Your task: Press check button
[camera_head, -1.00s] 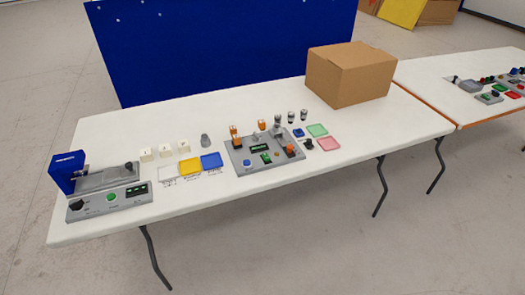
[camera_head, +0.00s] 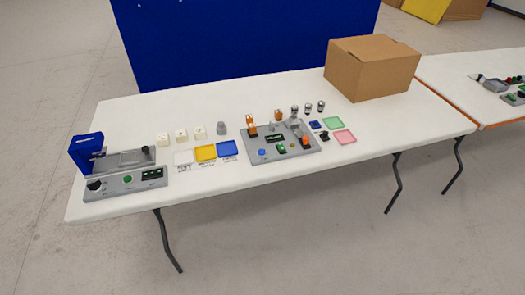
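A grey machine with a blue upright part (camera_head: 87,152) stands at the table's left end. Its front panel has a black knob (camera_head: 94,185), a round green button (camera_head: 127,179) and a small dark display (camera_head: 153,174). A second grey panel (camera_head: 263,138) at mid-table carries a blue button (camera_head: 262,152), a green part (camera_head: 281,148), a dark display and orange parts. The labels are too small to read, so I cannot tell which button is the check button. My gripper is not in view.
Several white cubes (camera_head: 181,135) and a grey weight-like piece (camera_head: 221,127) stand behind white, yellow (camera_head: 205,153) and blue trays. Green and pink (camera_head: 344,137) trays lie right of the second panel. A cardboard box (camera_head: 372,66) stands at the back right. The table's front strip is clear.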

